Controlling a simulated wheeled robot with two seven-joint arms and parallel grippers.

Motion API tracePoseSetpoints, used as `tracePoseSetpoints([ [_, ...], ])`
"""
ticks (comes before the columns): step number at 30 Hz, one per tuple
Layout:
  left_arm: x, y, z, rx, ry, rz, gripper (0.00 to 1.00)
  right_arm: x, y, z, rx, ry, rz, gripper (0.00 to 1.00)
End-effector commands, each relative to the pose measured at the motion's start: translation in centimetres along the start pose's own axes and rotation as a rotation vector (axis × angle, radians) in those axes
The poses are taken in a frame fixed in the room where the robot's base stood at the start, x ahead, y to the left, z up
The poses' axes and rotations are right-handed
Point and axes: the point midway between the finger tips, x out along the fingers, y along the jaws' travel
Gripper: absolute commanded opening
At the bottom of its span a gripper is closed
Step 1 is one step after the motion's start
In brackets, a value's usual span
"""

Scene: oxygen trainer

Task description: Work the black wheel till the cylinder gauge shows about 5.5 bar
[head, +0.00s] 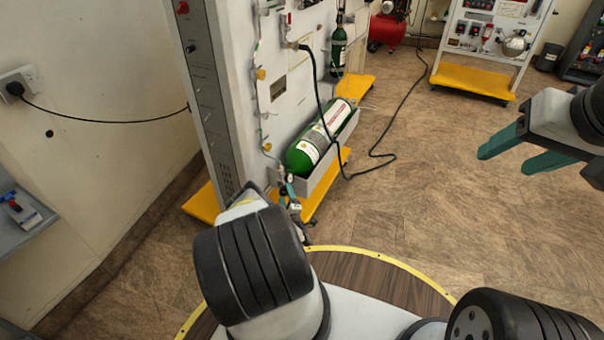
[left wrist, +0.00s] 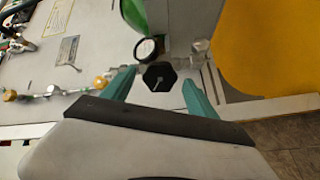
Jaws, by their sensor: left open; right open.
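The black wheel (left wrist: 160,77) is a small dark knob with a pale pin or stem at its middle in the left wrist view. A round gauge (left wrist: 147,49) with a dark rim sits just beyond it; its reading is too small to tell. My left gripper (left wrist: 157,80) is open, with one teal finger on each side of the wheel and gaps visible between. The green cylinder (head: 306,153) lies tilted in its grey cradle in the head view, with its valve end near my left gripper. My right gripper (head: 505,163) is open and empty over the floor at right.
The grey trainer panel (head: 228,60) carries pipes and fittings beside the cylinder. A black hose (head: 318,90) loops down onto the floor. Yellow base feet (head: 203,204) stick out below the panel. A second trainer stand with a yellow base (head: 473,82) is farther back. Floor at right is clear.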

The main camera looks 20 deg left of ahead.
Motion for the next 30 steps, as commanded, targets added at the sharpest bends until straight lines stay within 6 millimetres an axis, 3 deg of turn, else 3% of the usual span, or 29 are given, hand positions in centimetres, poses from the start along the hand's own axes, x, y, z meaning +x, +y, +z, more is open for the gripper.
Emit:
tracePoseSetpoints([
  [6,-3.9,-0.1,0.0,-0.001,-0.002,-0.004,0.67,0.0,0.0,0.0,0.000,0.000,0.000,0.57],
  [12,-6.1,-0.1,-0.1,0.000,-0.001,-0.002,0.67,0.0,0.0,0.0,0.000,0.000,0.000,0.57],
  [30,-6.4,-0.1,-0.1,0.000,0.000,-0.001,0.67,0.0,0.0,0.0,0.000,0.000,0.000,0.57],
])
